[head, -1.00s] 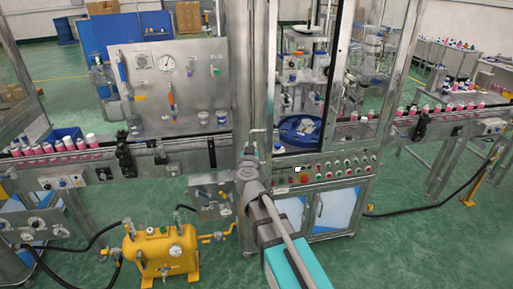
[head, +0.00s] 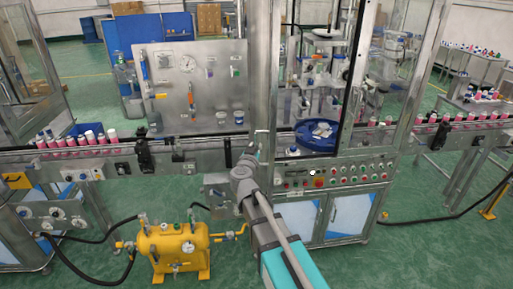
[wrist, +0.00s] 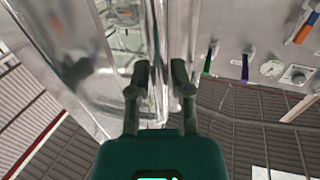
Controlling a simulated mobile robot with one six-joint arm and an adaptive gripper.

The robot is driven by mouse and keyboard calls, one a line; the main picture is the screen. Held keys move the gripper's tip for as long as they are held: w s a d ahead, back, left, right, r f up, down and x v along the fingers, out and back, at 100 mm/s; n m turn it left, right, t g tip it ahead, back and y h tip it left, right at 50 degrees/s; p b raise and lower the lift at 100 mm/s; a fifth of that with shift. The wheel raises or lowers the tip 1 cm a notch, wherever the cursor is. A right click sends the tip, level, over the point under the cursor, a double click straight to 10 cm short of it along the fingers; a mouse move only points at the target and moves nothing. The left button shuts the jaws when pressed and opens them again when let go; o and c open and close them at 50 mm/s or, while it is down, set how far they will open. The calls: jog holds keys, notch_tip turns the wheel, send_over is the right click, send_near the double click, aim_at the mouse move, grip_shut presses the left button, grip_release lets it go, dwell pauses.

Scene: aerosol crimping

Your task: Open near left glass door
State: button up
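The near left glass door (head: 318,75) is a clear pane in a dark frame on the machine, right of the thick metal post (head: 263,80). It looks closed, though the clear pane makes this hard to tell. My gripper (head: 254,150) is low in front of the post, near the door's lower left corner. In the wrist view my gripper (wrist: 160,78) has its two dark fingers apart, with shiny metal uprights (wrist: 160,30) beyond them. I see nothing clearly held between the fingers. The door handle cannot be made out.
A gauge panel (head: 190,90) stands left of the post. A control panel with buttons (head: 340,172) is below the door. A conveyor with pink bottles (head: 75,145) runs left. A yellow tank (head: 175,248) stands on the floor. Green floor at lower right is mostly free.

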jog(key=shift+o, duration=1.1)
jog(key=v, duration=1.2)
jog(key=shift+r, duration=0.1)
